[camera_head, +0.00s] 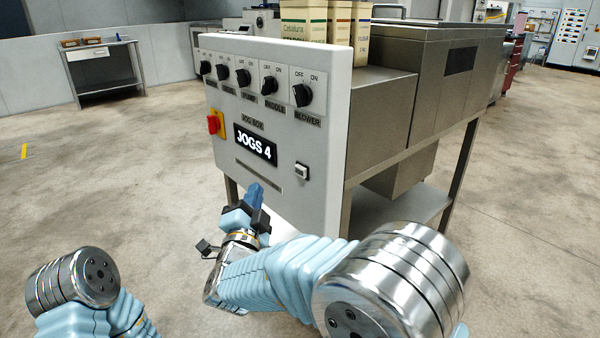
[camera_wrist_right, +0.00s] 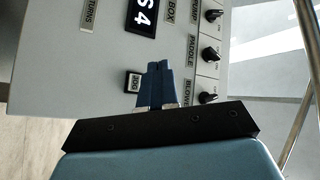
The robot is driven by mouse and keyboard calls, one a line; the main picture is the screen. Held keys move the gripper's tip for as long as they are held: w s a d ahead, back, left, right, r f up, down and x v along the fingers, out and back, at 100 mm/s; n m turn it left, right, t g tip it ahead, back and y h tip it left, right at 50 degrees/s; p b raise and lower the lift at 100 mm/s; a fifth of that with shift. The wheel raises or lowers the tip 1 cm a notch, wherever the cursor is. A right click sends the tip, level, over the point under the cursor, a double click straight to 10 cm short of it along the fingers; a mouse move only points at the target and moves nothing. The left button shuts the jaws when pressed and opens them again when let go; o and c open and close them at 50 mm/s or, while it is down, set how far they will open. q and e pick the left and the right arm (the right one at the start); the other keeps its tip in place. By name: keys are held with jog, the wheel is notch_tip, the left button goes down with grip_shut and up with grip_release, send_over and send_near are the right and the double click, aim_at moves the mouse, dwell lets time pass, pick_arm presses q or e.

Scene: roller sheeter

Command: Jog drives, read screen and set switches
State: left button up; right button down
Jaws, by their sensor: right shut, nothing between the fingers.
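The white control panel (camera_head: 225,155) faces me. Its black screen (camera_head: 256,145) reads "JOGS 4", under a "JOG BOX" label. A small square jog button (camera_head: 302,170), labelled "JOG" in the right wrist view (camera_wrist_right: 134,82), sits low on the panel. Several black OFF/ON knobs line the top, including the paddle knob (camera_head: 269,85) and blower knob (camera_head: 302,94); their exact settings are hard to tell. My right gripper (camera_head: 256,190) is shut and empty, in front of the panel's lower part. In its wrist view the fingertips (camera_wrist_right: 158,66) appear beside the jog button; contact cannot be told. My left gripper is out of frame.
A red-and-yellow switch (camera_head: 214,123) sticks out at the panel's left edge. Labelled bags (camera_head: 327,20) stand behind the panel on the steel machine (camera_head: 400,60). A side table (camera_head: 105,75) stands far left. The floor (camera_head: 120,180) left of the panel is mostly clear.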

aim_at(300, 171)
jog(key=shift+w+d, duration=0.1)
jog(key=w+d, duration=0.5)
jog(key=d, duration=0.2)
dwell(0.4)
dwell(1.7)
jog(key=shift+w+d+b, duration=0.25)
jog(key=shift+d+b, duration=0.05)
jog(key=shift+b, duration=0.2)
